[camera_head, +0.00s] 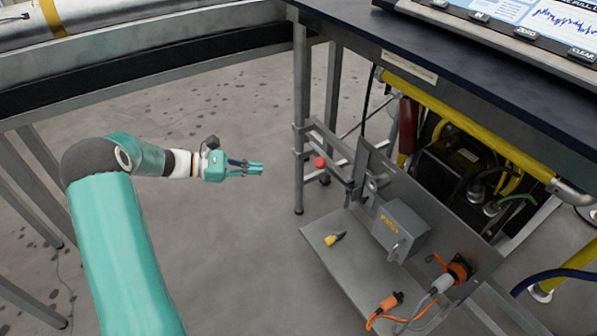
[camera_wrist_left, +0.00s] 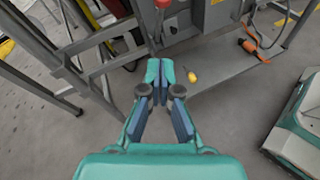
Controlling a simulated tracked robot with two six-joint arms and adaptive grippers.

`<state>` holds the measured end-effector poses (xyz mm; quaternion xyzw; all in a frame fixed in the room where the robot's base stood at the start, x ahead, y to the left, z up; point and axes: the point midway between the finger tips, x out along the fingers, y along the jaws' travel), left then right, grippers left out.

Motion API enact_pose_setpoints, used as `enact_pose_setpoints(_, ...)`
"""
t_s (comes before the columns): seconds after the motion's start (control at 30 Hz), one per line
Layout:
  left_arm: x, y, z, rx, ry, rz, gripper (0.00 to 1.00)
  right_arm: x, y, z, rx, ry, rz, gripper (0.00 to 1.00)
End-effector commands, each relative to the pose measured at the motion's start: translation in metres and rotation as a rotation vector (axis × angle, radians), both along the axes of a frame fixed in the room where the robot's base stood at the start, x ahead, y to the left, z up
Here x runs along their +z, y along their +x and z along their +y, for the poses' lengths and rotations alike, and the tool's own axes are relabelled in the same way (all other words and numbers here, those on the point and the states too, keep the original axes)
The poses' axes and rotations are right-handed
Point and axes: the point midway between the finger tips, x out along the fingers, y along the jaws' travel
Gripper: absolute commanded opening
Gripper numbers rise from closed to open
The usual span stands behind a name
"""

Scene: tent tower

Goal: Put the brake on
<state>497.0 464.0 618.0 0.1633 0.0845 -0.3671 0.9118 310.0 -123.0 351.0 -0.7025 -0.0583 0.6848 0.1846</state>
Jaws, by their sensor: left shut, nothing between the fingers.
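A red knob (camera_head: 320,162) sits on a lever by the table leg, at the left end of the grey metal panel. It also shows at the top edge of the left wrist view (camera_wrist_left: 162,4), partly cut off. My left gripper (camera_head: 259,168) is shut and empty. It points toward the red knob and is apart from it, to its left in the head view. In the left wrist view its teal fingertips (camera_wrist_left: 159,71) meet below the knob. My right gripper is in neither view.
A grey shelf (camera_head: 335,270) under the dark table (camera_head: 460,75) holds a yellow plug (camera_head: 334,239) and orange connectors (camera_head: 388,302). A grey box (camera_head: 400,233) is on the panel. Table legs (camera_head: 302,110) stand near the knob. Open floor surrounds my left gripper.

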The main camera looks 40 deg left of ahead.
Motion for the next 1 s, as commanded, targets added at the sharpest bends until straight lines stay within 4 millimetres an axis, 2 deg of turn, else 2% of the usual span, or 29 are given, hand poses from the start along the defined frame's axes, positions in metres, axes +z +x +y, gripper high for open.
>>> enact_pose_setpoints(0.27,0.0,0.001,-0.001,-0.001,0.0,0.002,0.0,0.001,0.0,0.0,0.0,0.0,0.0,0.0)
enact_pose_setpoints(0.47,-0.006,0.011,-0.011,-0.003,0.0,0.003,0.0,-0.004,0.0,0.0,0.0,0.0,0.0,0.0)
enact_pose_setpoints(0.93,-0.032,0.074,-0.069,-0.004,0.001,0.002,0.0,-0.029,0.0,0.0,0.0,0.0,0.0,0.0)
enact_pose_setpoints(1.0,-0.023,0.08,-0.076,-0.005,0.002,0.0,0.0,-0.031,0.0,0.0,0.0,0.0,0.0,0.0)
